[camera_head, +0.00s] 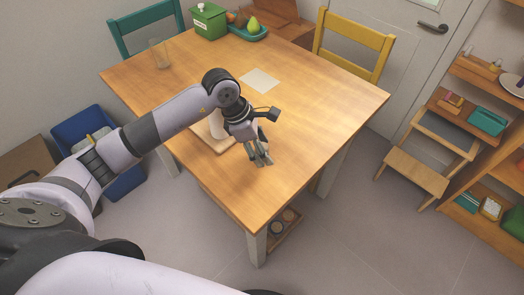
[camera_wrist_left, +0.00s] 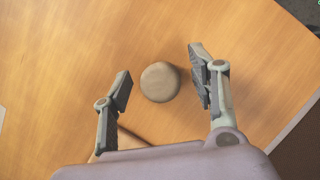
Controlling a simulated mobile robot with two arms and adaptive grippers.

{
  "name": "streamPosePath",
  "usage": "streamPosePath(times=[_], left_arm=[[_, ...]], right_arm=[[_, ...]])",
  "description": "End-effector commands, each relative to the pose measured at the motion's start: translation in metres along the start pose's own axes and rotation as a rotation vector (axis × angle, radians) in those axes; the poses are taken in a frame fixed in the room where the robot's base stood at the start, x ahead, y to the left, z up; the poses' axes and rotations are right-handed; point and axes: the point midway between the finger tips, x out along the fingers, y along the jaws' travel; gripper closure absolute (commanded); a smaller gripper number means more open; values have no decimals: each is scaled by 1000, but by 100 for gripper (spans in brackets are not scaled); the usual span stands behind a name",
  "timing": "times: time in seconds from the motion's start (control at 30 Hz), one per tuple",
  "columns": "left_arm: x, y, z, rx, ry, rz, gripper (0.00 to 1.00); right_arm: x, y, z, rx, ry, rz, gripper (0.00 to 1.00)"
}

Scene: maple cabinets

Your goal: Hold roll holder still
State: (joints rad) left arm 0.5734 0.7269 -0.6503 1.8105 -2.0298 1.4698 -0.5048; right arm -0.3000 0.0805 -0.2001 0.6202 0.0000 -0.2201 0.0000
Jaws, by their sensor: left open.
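In the head view, a white roll (camera_head: 216,125) stands on a pale wooden board (camera_head: 222,146) near the table's front side, partly hidden by my left arm. My left gripper (camera_head: 262,159) points down over the tabletop, to the right of the roll. In the left wrist view, a round beige-brown piece (camera_wrist_left: 160,82) shows between the two spread fingers of this gripper, with a gap on each side. I cannot tell whether this piece belongs to the roll holder. The gripper is open and holds nothing. My right gripper is in neither view.
The wooden table (camera_head: 330,110) has free room to the right. A white sheet (camera_head: 259,80), a clear glass (camera_head: 159,53), a green box (camera_head: 209,22) and a tray of fruit (camera_head: 247,35) are farther back. A yellow chair (camera_head: 352,50) stands behind the table.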

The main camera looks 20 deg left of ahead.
Motion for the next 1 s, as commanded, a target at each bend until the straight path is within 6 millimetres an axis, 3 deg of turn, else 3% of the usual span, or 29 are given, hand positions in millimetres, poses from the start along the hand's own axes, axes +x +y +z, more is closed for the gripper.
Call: streamPosePath(times=[0.07, 0.7, 1.0], left_arm=[[0, 0, 0, 0, 0, 0, 47], [0, 0, 0, 0, 0, 0, 89], [-3, 0, 1, 0, -1, 1, 89]], right_arm=[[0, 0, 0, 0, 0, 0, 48], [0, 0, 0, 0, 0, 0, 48], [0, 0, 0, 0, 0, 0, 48]])
